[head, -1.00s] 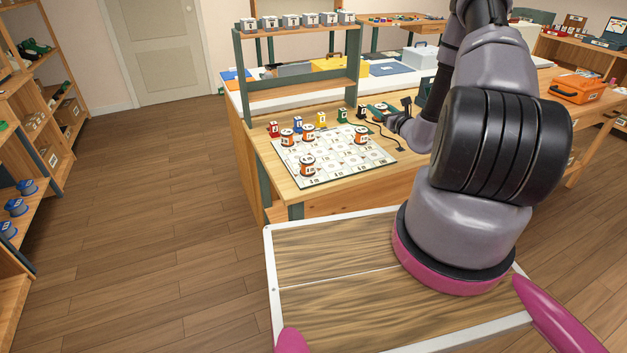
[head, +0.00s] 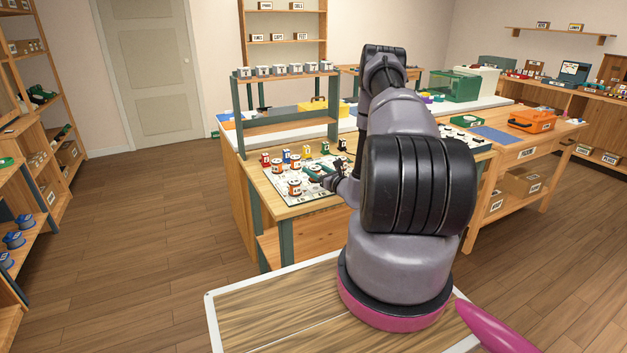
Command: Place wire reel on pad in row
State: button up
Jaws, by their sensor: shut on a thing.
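A pale printed mat with a grid of pads (head: 318,197) lies on the wooden bench top. Three orange-and-white wire reels stand on it: one at the back left (head: 276,161), one beside it to the right (head: 296,163), and one nearer the front (head: 294,188). My gripper (head: 316,174) is low over the right middle of the mat, right of these reels. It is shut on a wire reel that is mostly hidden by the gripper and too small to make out. I cannot tell whether that reel touches the mat.
Small coloured labelled items, including a yellow one (head: 308,151), line the mat's back edge. A green shelf frame (head: 240,115) stands behind, with several grey boxes on top. An orange case (head: 533,120) is on the right bench. Floor at the left is clear.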

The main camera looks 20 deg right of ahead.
jog(key=shift+f, duration=1.7)
jog(key=shift+d+f, duration=0.1)
jog(key=shift+f, duration=0.1)
jog(key=o, duration=1.4)
jog(key=shift+o, duration=0.2)
